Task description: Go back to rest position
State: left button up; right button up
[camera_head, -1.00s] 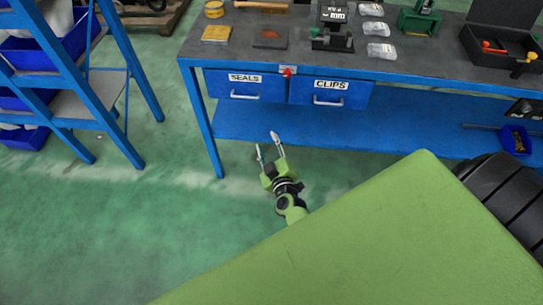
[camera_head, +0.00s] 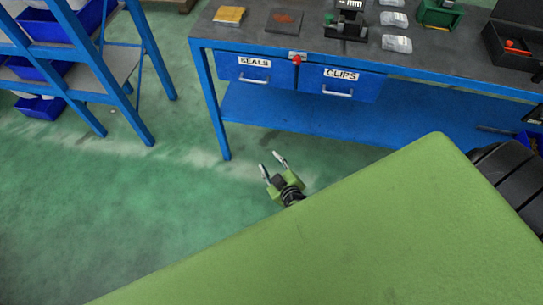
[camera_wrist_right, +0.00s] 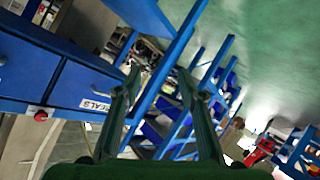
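My right gripper (camera_head: 273,160) shows in the head view above the green floor, in front of the workbench. Its two fingers are spread apart with nothing between them. A large green part of my own body covers the lower right of the head view and hides part of the right arm. My left gripper is not in view.
A blue workbench (camera_head: 215,115) with SEALS (camera_head: 254,68) and CLIPS (camera_head: 341,83) drawers stands ahead. Open green floor (camera_head: 120,200) lies at the lower left.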

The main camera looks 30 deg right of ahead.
dwell(0.3)
jog(key=s+a+f+g+y, duration=0.25)
jog(key=s+f+g, duration=0.35)
jog(key=s+f, duration=1.1)
jog(key=s+d+f+m+g, duration=0.1)
jog(key=s+f+g, duration=0.2)
jog(key=s, duration=0.9)
jog(key=s+d+f+m+g+h, duration=0.1)
jog(key=s+f, duration=0.3)
jog(key=s, duration=0.8)
jog(key=shift+d+f+m+g, duration=0.15)
jog(key=shift+d+m+g, duration=0.25)
jog(key=shift+g, duration=0.5)
jog(key=shift+d, duration=0.1)
